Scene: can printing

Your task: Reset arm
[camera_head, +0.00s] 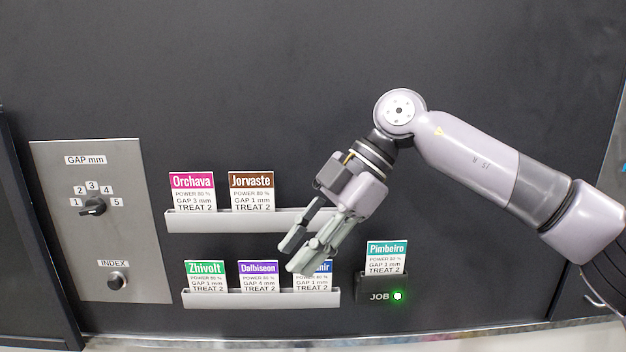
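My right arm comes in from the right. Its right gripper (302,254) hangs in front of the dark panel, fingers pointing down and left. The fingertips look apart and I see nothing between them. They partly cover a blue-topped card (318,279) at the right end of the lower rack, whose name is only partly readable. My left gripper is not in view.
Cards stand in the upper rack (215,226) and lower rack (230,300). A Pimbeiro card (386,257) stands in the JOB holder (366,297), its light green. A metal plate (135,245) at left carries the GAP dial (93,207) and INDEX knob (117,281).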

